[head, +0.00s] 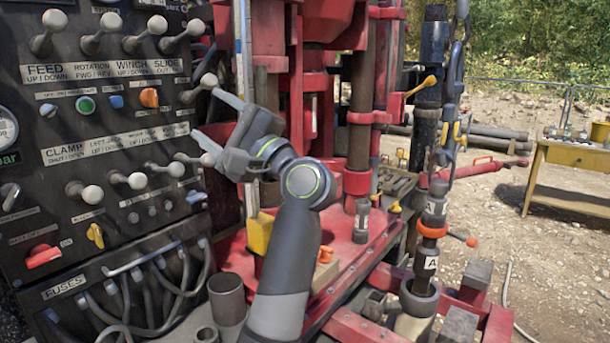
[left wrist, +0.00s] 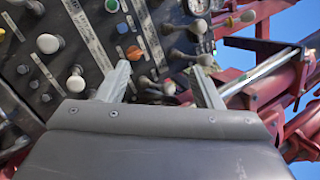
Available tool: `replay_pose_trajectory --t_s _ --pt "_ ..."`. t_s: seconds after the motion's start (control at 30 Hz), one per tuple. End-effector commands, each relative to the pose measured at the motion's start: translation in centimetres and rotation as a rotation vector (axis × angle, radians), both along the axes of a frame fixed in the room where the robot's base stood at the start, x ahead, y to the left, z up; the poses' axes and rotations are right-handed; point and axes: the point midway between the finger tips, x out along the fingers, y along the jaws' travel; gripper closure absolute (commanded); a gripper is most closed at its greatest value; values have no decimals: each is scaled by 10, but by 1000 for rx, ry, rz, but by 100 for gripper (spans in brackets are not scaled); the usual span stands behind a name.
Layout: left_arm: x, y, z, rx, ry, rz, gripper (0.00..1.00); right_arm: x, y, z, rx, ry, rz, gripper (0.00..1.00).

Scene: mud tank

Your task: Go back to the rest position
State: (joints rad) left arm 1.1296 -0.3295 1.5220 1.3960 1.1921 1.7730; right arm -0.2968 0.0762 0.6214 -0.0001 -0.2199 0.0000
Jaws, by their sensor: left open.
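My left gripper (head: 216,120) is open in the head view, in front of the right side of the black control panel (head: 120,175). Its two fingers point left toward the panel. A white-knobbed lever (head: 208,81) is close above the upper finger and another white-knobbed lever (head: 207,160) is by the lower finger. In the left wrist view the fingers of my left gripper (left wrist: 160,85) stand apart, with lever knobs (left wrist: 168,88) visible between and beyond them. I cannot tell whether a finger touches a lever. Nothing is held. My right gripper is not in view.
The red drill rig (head: 330,40) stands right behind my left arm. A dark vertical pipe (head: 427,130) is right of it. Grey cables (head: 150,290) hang under the panel. A yellow table (head: 575,155) stands far right. Gravel ground (head: 560,250) between is mostly free.

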Motion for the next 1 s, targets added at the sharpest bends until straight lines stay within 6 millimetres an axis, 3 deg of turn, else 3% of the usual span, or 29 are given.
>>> replay_pose_trajectory --t_s 0.2,0.47,0.57,0.77,0.87,1.0 --pt "-3 32 -32 480 176 191 40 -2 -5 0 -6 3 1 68" --pt "-12 31 -96 1159 470 437 40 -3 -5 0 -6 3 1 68" --pt "-15 26 -134 1437 593 519 40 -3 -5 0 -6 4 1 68" --pt "-29 21 -232 2022 824 635 40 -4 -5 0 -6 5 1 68" --pt "-44 24 -290 2331 918 655 40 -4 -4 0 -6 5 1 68" --pt "-80 39 -374 2784 1004 622 40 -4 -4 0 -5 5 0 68"
